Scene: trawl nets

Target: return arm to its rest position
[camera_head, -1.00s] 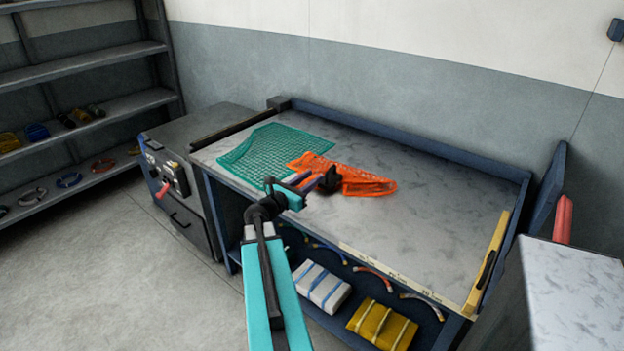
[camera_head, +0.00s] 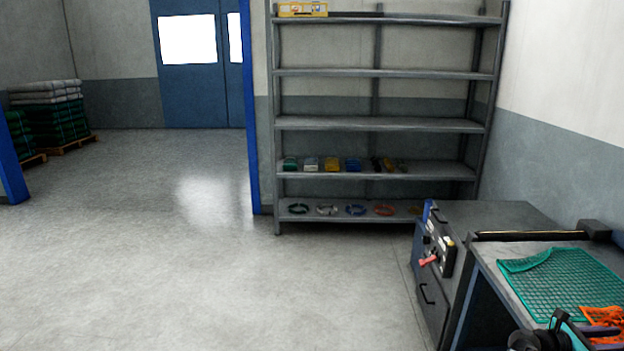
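Part of my arm's dark wrist (camera_head: 530,340) and a teal link show at the bottom right corner, in front of the worktable (camera_head: 490,268). My gripper (camera_head: 598,332) is only partly in view at the right edge, over or in front of the orange netting. I cannot tell whether it is open or shut, or whether it touches the netting. A green net sheet (camera_head: 565,285) lies on the tabletop with one corner folded up. The orange netting (camera_head: 603,317) lies beside it, cut off by the frame edge.
A grey cabinet (camera_head: 432,290) with a red handle stands left of the table. A metal shelf rack (camera_head: 380,124) holds coils and small packs. Stacked green and white bundles (camera_head: 52,112) stand far left, near a blue door (camera_head: 188,90). The floor is clear at left and centre.

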